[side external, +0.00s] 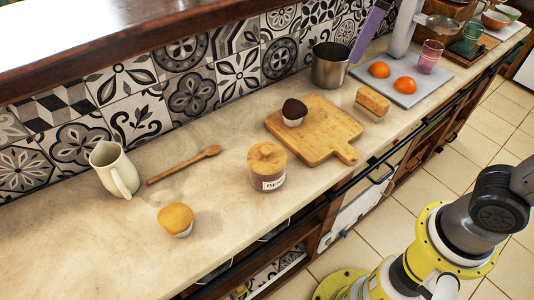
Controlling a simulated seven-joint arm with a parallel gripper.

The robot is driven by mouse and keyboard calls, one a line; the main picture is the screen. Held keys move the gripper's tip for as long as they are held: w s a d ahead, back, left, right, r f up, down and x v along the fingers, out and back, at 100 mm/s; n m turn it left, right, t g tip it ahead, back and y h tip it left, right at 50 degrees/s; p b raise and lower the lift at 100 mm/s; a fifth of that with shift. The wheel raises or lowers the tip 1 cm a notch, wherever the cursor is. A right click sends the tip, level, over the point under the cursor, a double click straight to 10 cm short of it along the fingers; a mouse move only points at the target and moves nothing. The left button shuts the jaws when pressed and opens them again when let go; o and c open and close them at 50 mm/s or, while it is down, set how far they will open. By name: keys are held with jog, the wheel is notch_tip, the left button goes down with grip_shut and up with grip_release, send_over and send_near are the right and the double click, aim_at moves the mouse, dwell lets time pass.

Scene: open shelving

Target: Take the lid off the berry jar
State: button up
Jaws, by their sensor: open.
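The berry jar (267,176) stands upright on the counter, near its front edge and left of the cutting board. It has a dark reddish body and a white label with dark letters, only partly readable. Its round wooden lid (267,157) with a small knob sits on top of the jar. My gripper is not in view; only parts of my arm show at the lower right, apart from the jar.
A wooden cutting board (330,137) holds a dark-topped muffin (294,112). A golden muffin (176,219), white pitcher (114,169) and wooden spoon (184,165) lie left. A metal pot (329,67) stands behind. Bare counter (222,190) surrounds the jar's left side.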

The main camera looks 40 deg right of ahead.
jog(key=w+a+f+n+g, duration=0.2)
jog(key=w+a+f+n, duration=0.1)
jog(key=w+a, duration=0.5)
send_over(267, 149)
notch_tip(267, 149, down, 5)
jog(key=shift+n+g+h, duration=0.3)
jog(key=shift+g+h, duration=0.1)
notch_tip(267, 149, down, 14)
jog(key=shift+r, duration=0.15)
jog(key=shift+c, duration=0.3)
grip_shut()
